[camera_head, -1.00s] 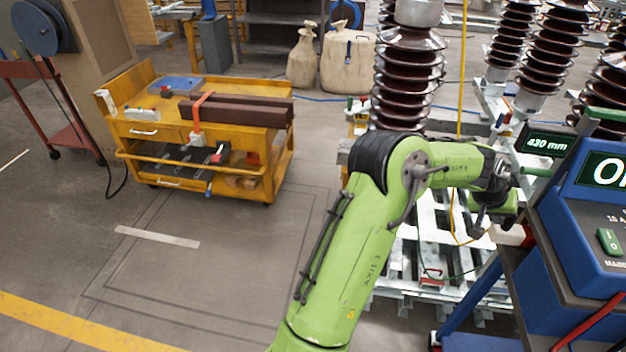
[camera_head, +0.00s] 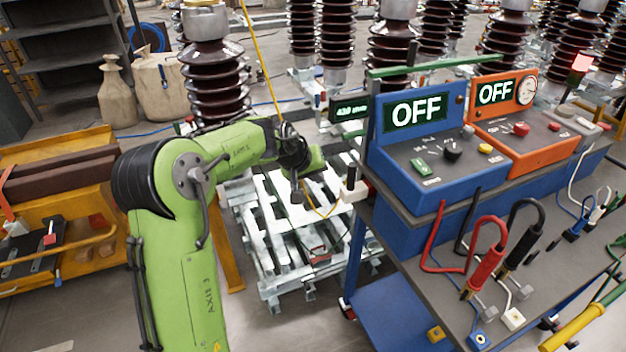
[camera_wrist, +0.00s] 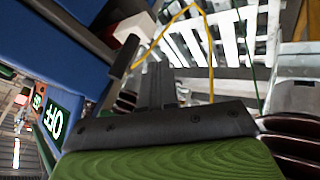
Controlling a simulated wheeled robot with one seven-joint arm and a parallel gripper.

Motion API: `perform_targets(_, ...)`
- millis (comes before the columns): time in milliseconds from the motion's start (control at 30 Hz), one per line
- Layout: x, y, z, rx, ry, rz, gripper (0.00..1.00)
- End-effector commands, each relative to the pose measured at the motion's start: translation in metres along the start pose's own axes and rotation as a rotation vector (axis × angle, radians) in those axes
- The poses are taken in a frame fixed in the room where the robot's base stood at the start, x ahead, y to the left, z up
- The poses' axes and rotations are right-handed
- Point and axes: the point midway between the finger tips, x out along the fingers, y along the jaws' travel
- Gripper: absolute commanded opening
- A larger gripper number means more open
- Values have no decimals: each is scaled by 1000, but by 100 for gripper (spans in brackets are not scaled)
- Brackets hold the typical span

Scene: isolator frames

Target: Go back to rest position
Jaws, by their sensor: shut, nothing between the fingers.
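My green arm reaches from the lower left to the middle of the head view. My gripper (camera_head: 297,190) hangs at its end, left of the blue console and in front of the pale metal pallet. In the wrist view my gripper (camera_wrist: 158,70) shows its dark fingers together, with nothing between them. The wrist view is tilted, with a yellow cable (camera_wrist: 190,15) and a white block (camera_wrist: 135,27) beyond the fingertips. In the head view the white block (camera_head: 352,190) with a black peg sits at the bench's left edge, close to the right of my gripper.
A blue console (camera_head: 440,150) and an orange console (camera_head: 520,130), both reading OFF, stand on the bench (camera_head: 400,190) at right. Red and black clamps (camera_head: 485,255) lie in front. A ribbed insulator (camera_head: 215,80) rises behind my arm. A yellow cart (camera_head: 60,160) stands at left.

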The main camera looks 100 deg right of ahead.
Motion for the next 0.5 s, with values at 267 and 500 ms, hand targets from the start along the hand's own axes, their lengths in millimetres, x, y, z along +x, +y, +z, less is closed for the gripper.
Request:
perform_targets(267, -33, -1, 0, -1, -2, -3, 0)
perform_targets(500, -33, -1, 1, -1, -3, -3, 0)
